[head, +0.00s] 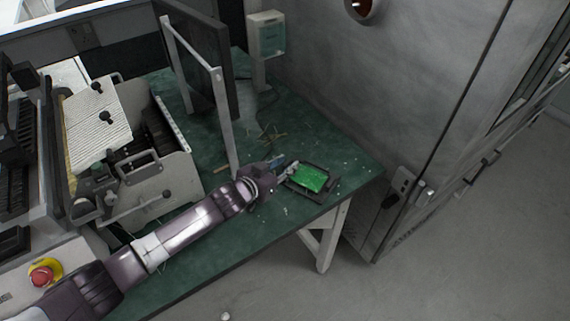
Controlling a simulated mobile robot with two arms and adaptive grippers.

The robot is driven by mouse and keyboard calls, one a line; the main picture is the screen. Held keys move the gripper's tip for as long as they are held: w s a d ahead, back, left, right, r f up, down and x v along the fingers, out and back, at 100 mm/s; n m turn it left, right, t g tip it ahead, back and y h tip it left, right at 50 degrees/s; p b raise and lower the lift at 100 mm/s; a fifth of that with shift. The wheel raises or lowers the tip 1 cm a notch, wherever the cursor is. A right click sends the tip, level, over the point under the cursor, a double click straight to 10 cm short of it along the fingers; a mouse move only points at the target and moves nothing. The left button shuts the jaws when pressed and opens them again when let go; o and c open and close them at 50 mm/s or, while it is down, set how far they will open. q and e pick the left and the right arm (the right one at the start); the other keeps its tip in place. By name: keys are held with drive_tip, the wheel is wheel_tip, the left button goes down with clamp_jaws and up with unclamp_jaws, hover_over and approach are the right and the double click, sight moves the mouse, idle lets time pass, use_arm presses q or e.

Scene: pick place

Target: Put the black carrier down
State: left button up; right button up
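The black carrier (327,194) is a flat dark frame with a bright green board (311,178) in it. It is over the right end of the green table (352,168), near the front edge. I cannot tell whether it rests on the table or is held just above it. My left gripper (287,169) is at the carrier's left edge, with its fingertips at or against the frame. The fingers are small and partly hidden, so I cannot tell whether they are closed on it. My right gripper is not in view.
A dark panel on a pale upright frame (219,110) stands behind my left arm. A grey machine with a ribbed plate (98,122) is at left. Thin debris (272,136) lies behind the gripper. A grey wall (400,80) rises behind the table; open floor lies in front.

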use_arm(q)
drive_tip(key=shift+s+r, duration=0.1)
drive_tip(key=v, duration=1.2)
drive_tip(key=shift+r, duration=0.1)
